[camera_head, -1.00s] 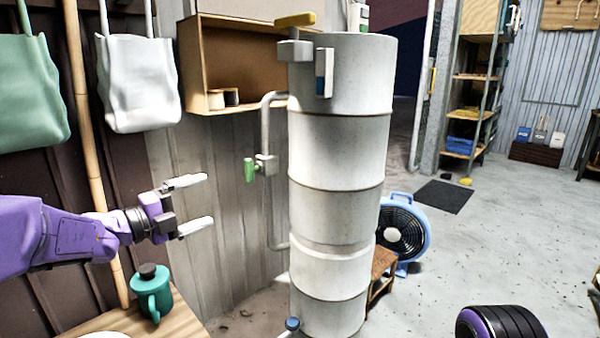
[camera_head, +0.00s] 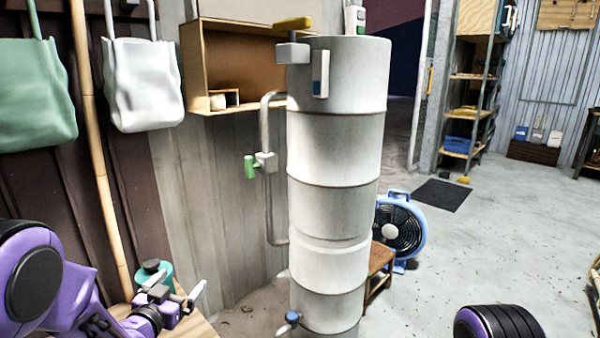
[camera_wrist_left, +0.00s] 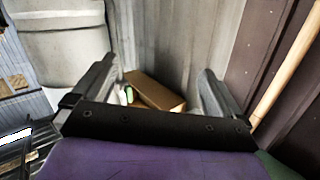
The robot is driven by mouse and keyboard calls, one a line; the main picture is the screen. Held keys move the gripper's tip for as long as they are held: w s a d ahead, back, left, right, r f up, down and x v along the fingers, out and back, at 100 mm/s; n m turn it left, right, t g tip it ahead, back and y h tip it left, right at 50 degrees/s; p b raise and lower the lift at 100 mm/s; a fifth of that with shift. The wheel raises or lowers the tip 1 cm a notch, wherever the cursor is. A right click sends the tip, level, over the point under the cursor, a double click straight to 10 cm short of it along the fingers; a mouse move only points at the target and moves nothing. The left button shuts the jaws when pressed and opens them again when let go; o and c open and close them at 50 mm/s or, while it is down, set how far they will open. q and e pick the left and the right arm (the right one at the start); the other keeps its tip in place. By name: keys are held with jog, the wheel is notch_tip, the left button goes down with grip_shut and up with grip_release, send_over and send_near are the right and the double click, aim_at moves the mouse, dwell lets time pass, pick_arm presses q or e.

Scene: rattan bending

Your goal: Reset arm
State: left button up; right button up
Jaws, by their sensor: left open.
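My left gripper (camera_head: 184,299) is low at the left in the head view, in front of the green mug (camera_head: 157,275) and over the wooden table. Its jaws are open and empty. In the left wrist view its two fingers (camera_wrist_left: 158,88) stand wide apart with nothing between them that they touch. The purple left arm (camera_head: 45,285) is folded at the lower left. My right gripper does not show; a dark, purple-ringed part of my own body is at the bottom right.
A tall white cylinder (camera_head: 332,210) with a blue-handled valve (camera_head: 292,318) stands right of the gripper. A wooden wall box (camera_head: 235,70) and bags (camera_head: 143,85) hang above. A blue fan (camera_head: 402,225) is behind the cylinder. The floor at right is mostly clear.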

pick_arm(q)
jog(key=s+a+f+n+g+y, duration=0.1)
jog(key=s+f+n+g+y, duration=0.15)
jog(key=s+f, duration=0.35)
jog(key=s+a+f+n+g+y, duration=0.1)
jog(key=s+f+n, duration=0.25)
jog(key=f, duration=0.45)
jog(key=s+f+n+g+y, duration=0.1)
jog(key=s+f+g, duration=0.3)
jog(key=s, duration=0.6)
jog(key=s+f+n+g+p, duration=0.1)
jog(key=s+f+n+g, duration=0.1)
jog(key=s+f, duration=0.65)
jog(key=s+f+n+g+y, duration=0.1)
jog(key=s+f+g, duration=0.25)
jog(key=s, duration=0.85)
notch_tip(320, 180, up, 24)
jog(key=p, duration=2.3)
jog(key=shift+w+d+f+p, duration=0.15)
jog(key=shift+w+p, duration=0.15)
jog(key=shift+w, duration=0.1)
